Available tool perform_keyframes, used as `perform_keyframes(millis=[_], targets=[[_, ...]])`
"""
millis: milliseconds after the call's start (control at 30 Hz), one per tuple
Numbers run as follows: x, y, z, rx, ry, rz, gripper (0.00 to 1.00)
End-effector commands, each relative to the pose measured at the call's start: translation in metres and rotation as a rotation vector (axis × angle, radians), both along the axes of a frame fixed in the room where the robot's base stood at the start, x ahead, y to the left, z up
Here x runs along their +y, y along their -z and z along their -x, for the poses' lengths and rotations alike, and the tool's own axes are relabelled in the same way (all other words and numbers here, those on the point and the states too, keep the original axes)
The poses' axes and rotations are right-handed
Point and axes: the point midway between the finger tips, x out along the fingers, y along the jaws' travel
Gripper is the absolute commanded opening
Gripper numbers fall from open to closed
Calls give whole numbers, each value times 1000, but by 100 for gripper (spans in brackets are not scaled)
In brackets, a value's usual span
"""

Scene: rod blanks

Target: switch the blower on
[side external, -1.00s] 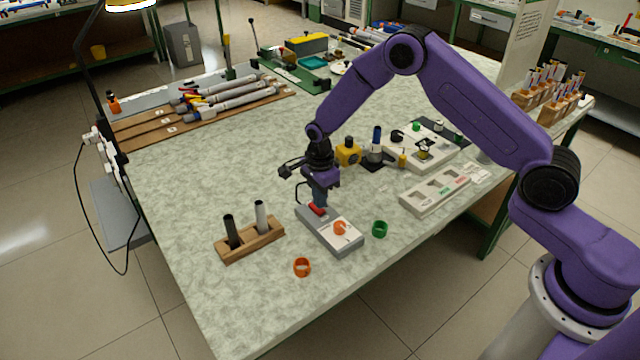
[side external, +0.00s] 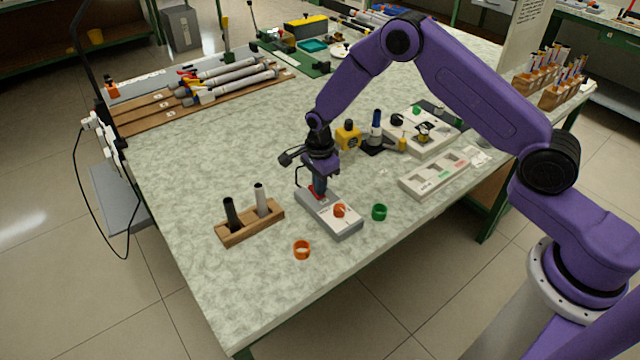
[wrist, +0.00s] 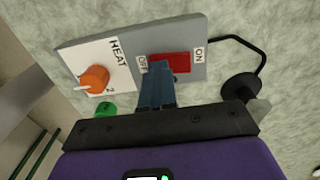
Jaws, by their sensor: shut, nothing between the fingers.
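The grey control box (side external: 330,216) lies on the bench; it also shows in the wrist view (wrist: 205,62). It has a red rocker switch (wrist: 180,63) with OFF printed at its left end and ON at its right. An orange knob (wrist: 93,79) sits on a white panel marked HEAT. My gripper (wrist: 155,68) is shut and empty, its fingertips over the OFF end of the rocker, hiding that end. In the side view my gripper (side external: 319,194) points down at the box. I cannot tell whether it touches the rocker or which way the rocker is tilted.
A wooden rack (side external: 250,224) with a black and a white rod stands left of the box. A white tray (side external: 435,172) and a yellow block (side external: 348,135) are behind to the right.

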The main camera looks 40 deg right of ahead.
Motion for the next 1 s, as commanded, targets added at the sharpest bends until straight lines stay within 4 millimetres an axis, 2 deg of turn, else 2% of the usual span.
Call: perform_keyframes(millis=[367,767,867,1000], targets=[[-1,-1,-15,-5,1,-1,0],[0,-4,-15,-2,0,0,0],[0,-12,-15,-5,0,-1,0],[0,-33,-16,-7,1,-1,0]])
